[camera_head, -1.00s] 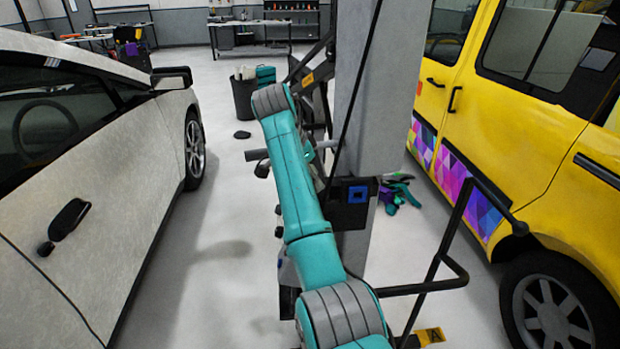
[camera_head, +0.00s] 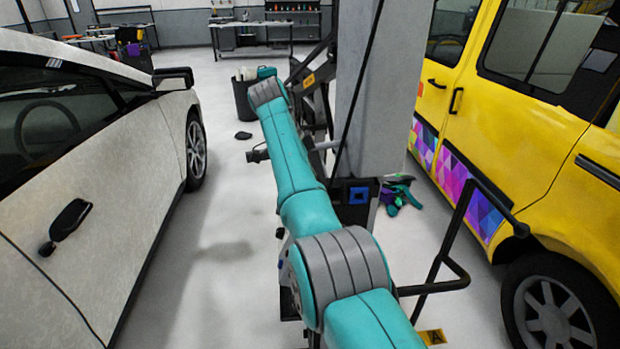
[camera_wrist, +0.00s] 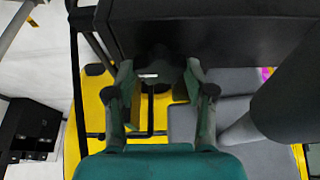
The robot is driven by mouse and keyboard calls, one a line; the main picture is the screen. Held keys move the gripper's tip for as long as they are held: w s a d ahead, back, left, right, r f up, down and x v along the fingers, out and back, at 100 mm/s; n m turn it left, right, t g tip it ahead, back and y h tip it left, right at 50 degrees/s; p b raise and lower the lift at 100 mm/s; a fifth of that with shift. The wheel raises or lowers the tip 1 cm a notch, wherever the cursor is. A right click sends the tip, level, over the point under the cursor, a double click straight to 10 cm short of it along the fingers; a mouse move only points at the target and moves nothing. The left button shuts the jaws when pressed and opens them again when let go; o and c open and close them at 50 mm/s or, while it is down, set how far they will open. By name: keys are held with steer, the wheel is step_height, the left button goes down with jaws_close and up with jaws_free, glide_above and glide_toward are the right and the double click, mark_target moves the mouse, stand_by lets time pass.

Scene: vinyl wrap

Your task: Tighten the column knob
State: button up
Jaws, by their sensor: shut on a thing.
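In the wrist view, the dark lobed column knob (camera_wrist: 158,68) sits below a black housing (camera_wrist: 215,35). My gripper (camera_wrist: 160,76) has its green fingers on both sides of the knob and is shut on it. Part of the knob is hidden by the housing's shadow and the fingers. In the head view, the grey column (camera_head: 382,90) stands upright to the right of my teal arm. The knob cannot be made out there, and my arm covers most of the area around my gripper.
A pale car (camera_head: 90,190) stands on the left and a yellow van (camera_head: 520,110) on the right. A black bent-tube frame (camera_head: 440,265) is close to the right of my arm. A dark bin (camera_head: 243,98) stands behind.

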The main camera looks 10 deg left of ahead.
stand_by(0.3)
steer(key=o, duration=1.2)
steer(key=shift+c, duration=0.2)
steer(key=shift+r, duration=0.1)
step_height(320, 180, up, 10)
